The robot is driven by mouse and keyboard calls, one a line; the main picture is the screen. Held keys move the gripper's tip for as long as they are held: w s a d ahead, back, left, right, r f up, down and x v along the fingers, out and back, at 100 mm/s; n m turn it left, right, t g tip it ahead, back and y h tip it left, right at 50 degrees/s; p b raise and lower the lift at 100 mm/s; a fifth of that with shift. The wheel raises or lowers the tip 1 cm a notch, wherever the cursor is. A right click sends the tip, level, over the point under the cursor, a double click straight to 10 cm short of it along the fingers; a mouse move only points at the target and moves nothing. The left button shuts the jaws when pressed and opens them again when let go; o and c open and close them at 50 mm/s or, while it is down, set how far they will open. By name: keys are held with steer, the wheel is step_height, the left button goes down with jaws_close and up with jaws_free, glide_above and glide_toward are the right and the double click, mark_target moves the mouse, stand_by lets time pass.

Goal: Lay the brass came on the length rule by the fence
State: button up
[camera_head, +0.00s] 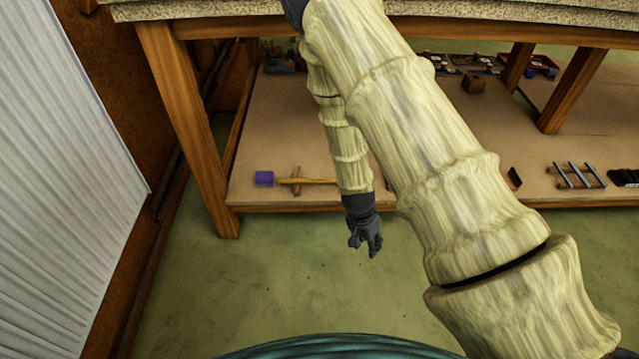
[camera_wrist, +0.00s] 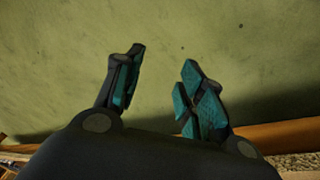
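My gripper (camera_head: 364,246) hangs below my arm in the head view, in front of the lower shelf's front edge and over the green floor. In the wrist view its two teal-padded fingers (camera_wrist: 164,57) are apart with nothing between them, only floor behind. I cannot make out the brass came, the length rule or the fence in either view. The top of the bench is mostly out of frame, with only its speckled edge (camera_head: 240,10) showing. My arm crosses the middle of the head view and hides part of the shelf.
The wooden lower shelf (camera_head: 280,130) carries a purple block with a yellow bar (camera_head: 318,181), a rack with bluish rods (camera_head: 574,175) and small items at the back. A bench leg (camera_head: 185,130) stands left. A white ribbed panel (camera_head: 70,170) is at far left. The floor (camera_head: 270,270) is clear.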

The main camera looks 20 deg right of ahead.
steer(key=w+a+r+m, duration=0.3)
steer(key=w+r+m, duration=0.45)
steer(key=w, duration=0.65)
step_height(320, 180, up, 11)
steer(key=m+y+b, duration=0.1)
steer(key=m+y, duration=0.1)
glide_above(321, 181)
steer(key=shift+t, duration=0.4)
step_height(321, 181, down, 11)
steer(key=b, duration=0.5)
steer(key=shift+w+r, duration=0.1)
steer(key=shift+r, duration=0.15)
jaws_close()
